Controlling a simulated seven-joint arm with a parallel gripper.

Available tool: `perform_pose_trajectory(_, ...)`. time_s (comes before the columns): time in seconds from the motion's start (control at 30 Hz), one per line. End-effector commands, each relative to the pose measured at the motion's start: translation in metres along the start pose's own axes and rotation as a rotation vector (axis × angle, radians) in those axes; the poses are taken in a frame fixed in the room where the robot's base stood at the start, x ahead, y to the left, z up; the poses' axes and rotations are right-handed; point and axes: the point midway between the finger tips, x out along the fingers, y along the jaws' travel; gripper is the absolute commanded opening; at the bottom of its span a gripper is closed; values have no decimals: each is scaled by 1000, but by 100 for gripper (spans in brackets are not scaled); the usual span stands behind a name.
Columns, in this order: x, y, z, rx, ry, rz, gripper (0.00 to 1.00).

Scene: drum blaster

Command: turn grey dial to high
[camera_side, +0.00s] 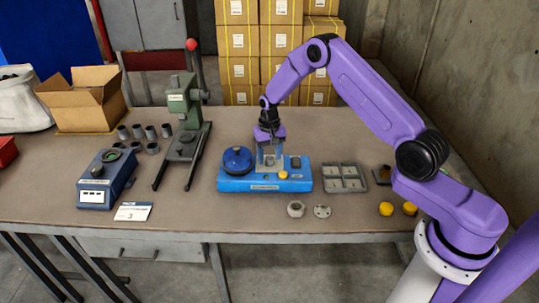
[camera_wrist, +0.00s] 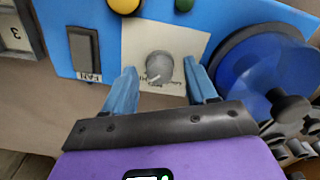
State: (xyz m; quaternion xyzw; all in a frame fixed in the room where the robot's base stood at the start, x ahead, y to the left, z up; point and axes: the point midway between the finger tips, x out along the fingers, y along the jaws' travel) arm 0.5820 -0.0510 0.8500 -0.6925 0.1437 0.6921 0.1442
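The grey dial (camera_wrist: 160,66) sits on a cream label plate (camera_wrist: 200,40) on the blue blaster box (camera_side: 240,184). A pale pointer mark on the dial points to the lower left in the wrist view; the plate's lettering is too small to read. My gripper (camera_wrist: 161,72) is open, with its blue fingers on either side of the dial and a visible gap to each. In the side view my gripper (camera_side: 268,162) points down over the middle of the box and hides the dial.
A blue round drum (camera_side: 236,160) stands left of my gripper on the box. A yellow button (camera_side: 283,174) and a dark switch (camera_wrist: 84,50) are also on it. A grey divided tray (camera_side: 343,177) is to the right; a lever press (camera_side: 187,120) is to the left.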

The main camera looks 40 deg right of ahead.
Motion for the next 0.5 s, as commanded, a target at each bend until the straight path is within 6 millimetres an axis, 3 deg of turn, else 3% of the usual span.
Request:
perform_pose_trajectory(0.27,-2,0,0,-2,0,0,57)
perform_pose_trajectory(0.5,-33,0,0,-2,3,-1,57)
